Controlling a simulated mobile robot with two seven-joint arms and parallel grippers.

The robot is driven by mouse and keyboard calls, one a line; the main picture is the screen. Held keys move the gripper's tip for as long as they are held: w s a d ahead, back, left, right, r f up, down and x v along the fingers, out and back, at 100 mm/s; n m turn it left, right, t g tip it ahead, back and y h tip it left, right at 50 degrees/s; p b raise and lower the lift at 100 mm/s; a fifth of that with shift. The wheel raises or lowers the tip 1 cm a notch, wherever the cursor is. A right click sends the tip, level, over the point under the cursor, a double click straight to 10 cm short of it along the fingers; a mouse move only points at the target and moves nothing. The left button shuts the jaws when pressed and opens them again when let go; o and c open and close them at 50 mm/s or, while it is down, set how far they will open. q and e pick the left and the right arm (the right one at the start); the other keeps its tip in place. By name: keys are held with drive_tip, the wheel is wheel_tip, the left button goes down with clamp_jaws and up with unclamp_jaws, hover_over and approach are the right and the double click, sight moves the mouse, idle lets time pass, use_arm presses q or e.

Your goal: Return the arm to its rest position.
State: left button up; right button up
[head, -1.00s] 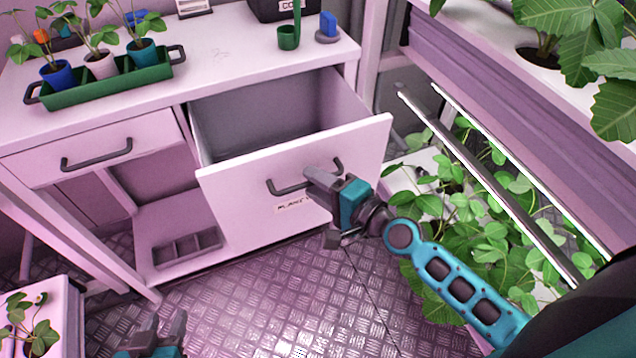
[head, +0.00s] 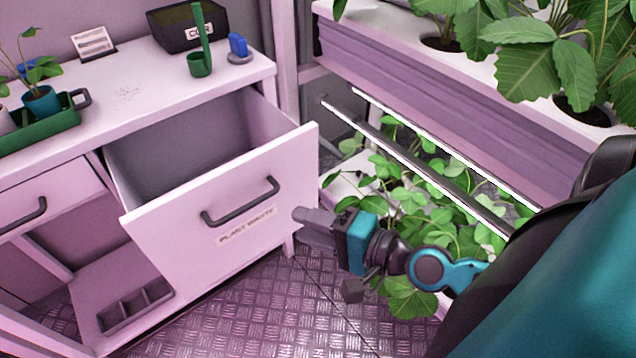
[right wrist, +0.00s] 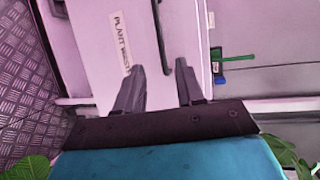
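My right gripper (head: 303,222) is in front of the open drawer (head: 222,205), to the right of the drawer's dark handle (head: 240,203) and clear of it. In the right wrist view its two fingers (right wrist: 161,68) stand apart with nothing between them, and the drawer front with its "PLANT WASTE" label (right wrist: 121,43) shows beyond. The drawer is pulled well out and looks empty where I see inside. My right arm reaches in from the right. My left gripper is not in view.
The bench top (head: 140,105) holds a green planter tray (head: 45,130), a green cup (head: 199,65), a blue-handled item (head: 238,50) and a black box (head: 187,27). Leafy racks with a metal rail (head: 415,165) stand close to my right arm. Metal floor (head: 250,315) lies open below.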

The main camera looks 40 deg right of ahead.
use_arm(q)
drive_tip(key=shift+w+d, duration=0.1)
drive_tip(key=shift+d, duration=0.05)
use_arm(e)
drive_tip(key=shift+s+d+r, duration=0.2)
drive_tip(key=shift+s+d, duration=0.05)
drive_tip(key=shift+s, duration=0.35)
use_arm(q)
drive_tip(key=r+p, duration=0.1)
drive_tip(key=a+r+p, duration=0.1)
drive_tip(key=p, duration=0.1)
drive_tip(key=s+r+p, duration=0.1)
drive_tip(key=p, duration=0.1)
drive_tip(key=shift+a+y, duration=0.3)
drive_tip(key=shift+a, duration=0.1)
use_arm(e)
drive_tip(key=a+f+n+g+h, duration=0.3)
drive_tip(key=f+n, duration=0.6)
drive_tip(key=n, duration=0.7)
drive_tip(key=shift+s+a+f+n+g+h, duration=0.15)
drive_tip(key=shift+s+f+n+g+h, duration=0.2)
drive_tip(key=shift+h, duration=0.45)
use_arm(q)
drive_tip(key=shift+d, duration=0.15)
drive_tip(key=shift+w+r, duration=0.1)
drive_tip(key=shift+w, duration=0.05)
use_arm(e)
drive_tip(key=shift+a, duration=0.1)
